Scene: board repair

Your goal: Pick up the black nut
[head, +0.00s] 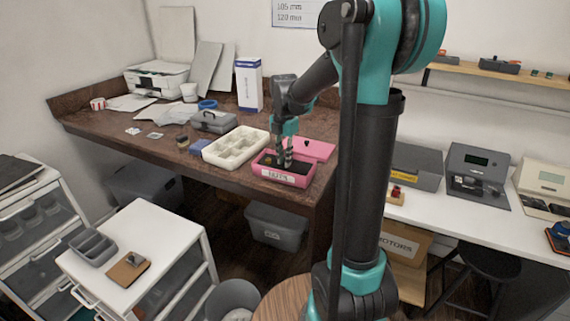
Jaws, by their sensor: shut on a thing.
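My gripper (284,158) reaches down into a pink open box (266,178) with a white label at the front edge of the brown desk. The label seems to read "NUTS". Dark contents show inside the box around the fingertips. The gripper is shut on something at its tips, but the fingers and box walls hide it. I cannot make out the black nut separately from the dark contents.
A white compartment tray (236,146) stands just left of the pink box, with a grey case (214,121) behind it. The box's pink lid (316,149) lies to the right. A tall white-and-blue carton (248,85) stands farther back. A grey bin (275,225) is below the desk.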

